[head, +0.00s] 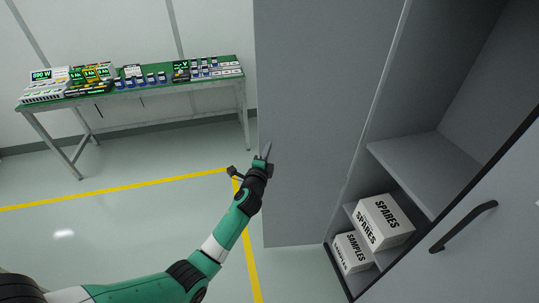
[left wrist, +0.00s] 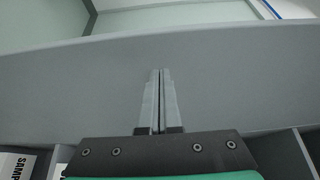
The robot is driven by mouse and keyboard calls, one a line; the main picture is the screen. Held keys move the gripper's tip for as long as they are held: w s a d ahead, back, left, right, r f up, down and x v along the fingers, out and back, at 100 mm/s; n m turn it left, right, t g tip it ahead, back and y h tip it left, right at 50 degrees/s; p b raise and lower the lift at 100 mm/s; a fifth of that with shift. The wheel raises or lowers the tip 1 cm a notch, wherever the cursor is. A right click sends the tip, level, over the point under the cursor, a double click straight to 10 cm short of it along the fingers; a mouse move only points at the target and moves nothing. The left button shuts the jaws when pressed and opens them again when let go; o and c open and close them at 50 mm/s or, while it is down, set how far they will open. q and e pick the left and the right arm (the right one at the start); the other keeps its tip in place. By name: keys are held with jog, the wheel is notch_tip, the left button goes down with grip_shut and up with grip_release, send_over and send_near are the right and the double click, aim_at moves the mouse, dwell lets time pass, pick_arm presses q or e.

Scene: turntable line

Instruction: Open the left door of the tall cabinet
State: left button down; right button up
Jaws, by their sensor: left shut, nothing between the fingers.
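The tall grey cabinet has its left door (head: 315,120) swung wide open, with a broad face turned toward me in the head view. My left gripper (head: 266,150) is at the door's outer edge, in front of that face. Its two fingers are shut together with nothing between them. In the left wrist view the shut fingers (left wrist: 160,100) point across the grey door panel (left wrist: 70,90); I cannot tell whether they touch it. The cabinet's right door (head: 480,250) is shut and has a dark bar handle (head: 463,226). My right gripper is not in view.
Inside the cabinet are a bare shelf (head: 425,165) and, lower down, white boxes marked SPARES (head: 385,222) and SAMPLES (head: 352,252). A green-topped table (head: 160,84) with devices and small bottles stands against the back wall. Yellow lines (head: 130,187) mark the clear floor at left.

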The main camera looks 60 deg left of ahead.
pick_arm(q)
jog(key=shift+w+a+r, duration=0.15)
jog(key=shift+a, duration=0.5)
jog(key=shift+d+f, duration=0.2)
jog(key=shift+d, duration=0.4)
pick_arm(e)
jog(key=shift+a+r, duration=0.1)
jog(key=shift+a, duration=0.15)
pick_arm(q)
jog(key=s+d+p, duration=0.4)
jog(key=s+d, duration=0.2)
jog(key=s, duration=0.6)
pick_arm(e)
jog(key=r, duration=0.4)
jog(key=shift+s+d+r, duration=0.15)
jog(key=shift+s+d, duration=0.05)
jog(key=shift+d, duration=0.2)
